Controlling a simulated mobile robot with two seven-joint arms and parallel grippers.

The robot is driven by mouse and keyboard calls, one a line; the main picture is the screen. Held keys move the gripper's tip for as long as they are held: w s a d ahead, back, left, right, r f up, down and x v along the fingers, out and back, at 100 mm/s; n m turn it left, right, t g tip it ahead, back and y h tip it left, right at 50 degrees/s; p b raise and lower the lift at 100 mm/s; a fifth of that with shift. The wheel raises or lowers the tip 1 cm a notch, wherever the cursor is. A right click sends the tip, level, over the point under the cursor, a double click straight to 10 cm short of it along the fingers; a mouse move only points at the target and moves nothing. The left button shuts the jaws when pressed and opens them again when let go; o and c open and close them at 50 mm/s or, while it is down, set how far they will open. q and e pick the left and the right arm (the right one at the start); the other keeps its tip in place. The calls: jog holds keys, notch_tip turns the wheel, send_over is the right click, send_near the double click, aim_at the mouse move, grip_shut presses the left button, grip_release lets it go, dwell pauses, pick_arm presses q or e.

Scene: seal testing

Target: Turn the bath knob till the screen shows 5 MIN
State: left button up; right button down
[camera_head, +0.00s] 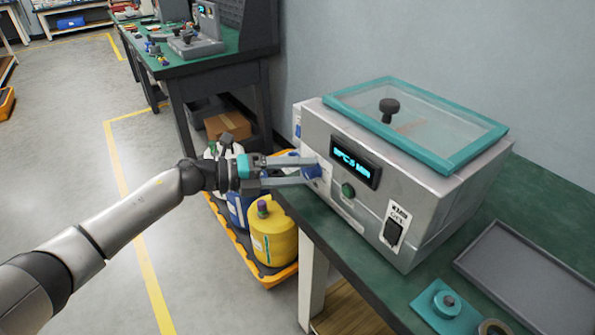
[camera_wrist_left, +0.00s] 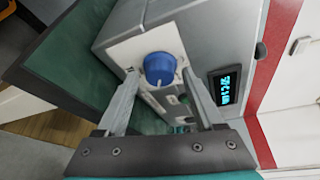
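The bath (camera_head: 420,190) is a grey metal box with a teal-framed clear lid on the green bench. Its blue knob (camera_wrist_left: 159,66) is on the front face and shows small between the fingers in the head view. My left gripper (camera_head: 311,171) is open, with one finger on each side of the knob. In the left wrist view (camera_wrist_left: 160,78) gaps show between the fingers and the knob. The screen (camera_head: 355,162) is lit with cyan characters that I cannot read surely; it also shows in the left wrist view (camera_wrist_left: 225,88). My right gripper is out of view.
A green button (camera_head: 347,190) and a black rocker switch (camera_head: 393,229) are on the bath front. A grey tray (camera_head: 530,272) and a teal block (camera_head: 440,304) lie on the bench. A yellow container (camera_head: 272,240) stands on a pallet below my left gripper.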

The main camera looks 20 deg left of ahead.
pick_arm(q)
jog(key=shift+o, duration=0.3)
jog(key=shift+a, duration=0.1)
jog(key=shift+s+a, duration=0.2)
jog(key=shift+a, duration=0.05)
jog(key=p+v, duration=0.1)
jog(key=v, duration=1.3)
jog(key=shift+a+r+p, duration=0.2)
jog(key=shift+p, duration=0.2)
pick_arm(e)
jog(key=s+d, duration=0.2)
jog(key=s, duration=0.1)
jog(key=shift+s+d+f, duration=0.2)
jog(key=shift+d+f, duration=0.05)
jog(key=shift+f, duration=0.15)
pick_arm(q)
jog(key=shift+s, duration=0.1)
